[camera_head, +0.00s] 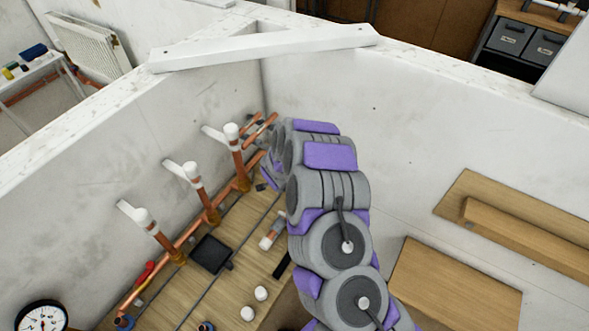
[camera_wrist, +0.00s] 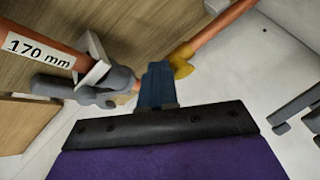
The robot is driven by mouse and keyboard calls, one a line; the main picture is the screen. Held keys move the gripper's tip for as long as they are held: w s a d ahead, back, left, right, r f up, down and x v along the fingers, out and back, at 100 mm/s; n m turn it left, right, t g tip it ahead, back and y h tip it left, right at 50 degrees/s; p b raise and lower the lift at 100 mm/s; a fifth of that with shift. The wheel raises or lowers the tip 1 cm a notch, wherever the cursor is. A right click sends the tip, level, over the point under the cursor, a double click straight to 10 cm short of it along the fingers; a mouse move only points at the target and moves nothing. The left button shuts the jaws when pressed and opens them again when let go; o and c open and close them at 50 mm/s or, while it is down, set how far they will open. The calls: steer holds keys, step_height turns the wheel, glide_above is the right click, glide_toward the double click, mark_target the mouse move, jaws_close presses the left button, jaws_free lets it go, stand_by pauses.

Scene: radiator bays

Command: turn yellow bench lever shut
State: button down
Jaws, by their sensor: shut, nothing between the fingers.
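In the wrist view my gripper (camera_wrist: 157,72) is shut, its dark fingers together and empty. Just beyond and right of the fingertips is a yellow-gold piece (camera_wrist: 182,60) on a copper pipe; I cannot tell whether it is the yellow lever or a fitting. A grey valve-like body (camera_wrist: 100,88) sits left of the fingers, close to them; contact is unclear. In the head view my arm hides the gripper and most of this spot, and no yellow lever can be made out there.
A copper pipe labelled 170 mm (camera_wrist: 40,48) runs at upper left, in a white clip. In the head view, white-capped copper risers (camera_head: 196,188) line the left wall above the bench.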

steer(key=shift+w+a+r+p, duration=0.1)
steer(key=shift+w+a+p, duration=0.2)
steer(key=shift+a+p, duration=0.45)
steer(key=shift+d, duration=0.1)
stand_by(0.3)
